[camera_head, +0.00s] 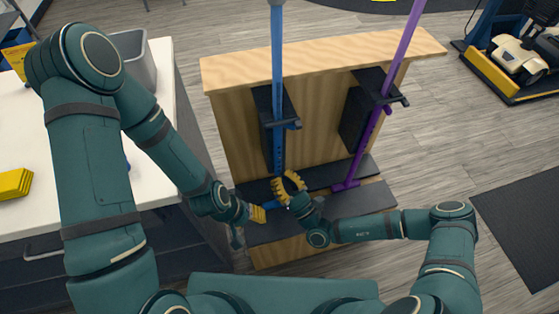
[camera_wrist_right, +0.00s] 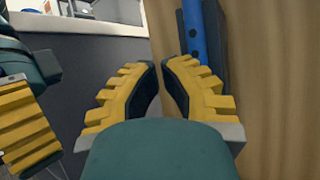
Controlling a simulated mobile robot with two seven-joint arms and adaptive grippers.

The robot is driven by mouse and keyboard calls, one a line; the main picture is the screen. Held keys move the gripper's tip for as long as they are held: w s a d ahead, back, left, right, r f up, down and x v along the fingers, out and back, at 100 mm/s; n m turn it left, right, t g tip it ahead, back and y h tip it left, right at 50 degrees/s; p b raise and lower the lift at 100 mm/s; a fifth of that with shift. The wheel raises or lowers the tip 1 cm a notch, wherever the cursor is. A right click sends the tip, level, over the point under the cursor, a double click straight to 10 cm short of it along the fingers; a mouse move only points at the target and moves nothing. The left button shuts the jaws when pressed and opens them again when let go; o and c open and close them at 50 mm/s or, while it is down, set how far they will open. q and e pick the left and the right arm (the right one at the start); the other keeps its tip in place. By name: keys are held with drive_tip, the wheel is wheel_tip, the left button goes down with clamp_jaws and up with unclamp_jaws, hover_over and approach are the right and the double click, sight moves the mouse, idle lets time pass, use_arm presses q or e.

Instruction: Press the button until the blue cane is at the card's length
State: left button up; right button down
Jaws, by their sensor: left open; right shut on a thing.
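The blue cane (camera_head: 278,85) stands upright against the left black holder of the wooden rack; its foot is partly hidden by my grippers. My right gripper (camera_head: 287,187) is shut on the cane's lower part. In the right wrist view its yellow fingers (camera_wrist_right: 161,85) are close together, with the holed blue tube (camera_wrist_right: 192,32) beyond the right finger; the gripped spot is hidden. My left gripper (camera_head: 260,214) is open, low beside the cane's foot; its yellow finger also shows in the right wrist view (camera_wrist_right: 25,128). I cannot make out the button or the card.
A purple cane (camera_head: 381,100) stands in the right holder of the wooden rack (camera_head: 420,45). A white table (camera_head: 60,150) with a grey bin (camera_head: 133,60) and a yellow block (camera_head: 15,183) is at left. A yellow-black machine (camera_head: 515,60) stands at far right.

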sight(279, 159)
drive_tip(key=shift+w+a, duration=0.25)
drive_tip(key=shift+w, duration=0.45)
drive_tip(key=shift+w+a, duration=0.2)
drive_tip(key=shift+w, duration=0.45)
drive_tip(key=shift+w, duration=0.15)
idle(0.4)
drive_tip(key=shift+w+a, duration=0.15)
drive_tip(key=shift+w, duration=0.1)
drive_tip(key=shift+w+a, duration=0.2)
drive_tip(key=shift+w, duration=0.4)
idle(1.2)
drive_tip(key=shift+s+p, duration=0.15)
drive_tip(key=shift+p, duration=0.25)
drive_tip(key=shift+s+d+p, duration=0.3)
drive_tip(key=shift+s+p, duration=0.1)
drive_tip(key=shift+s, duration=0.4)
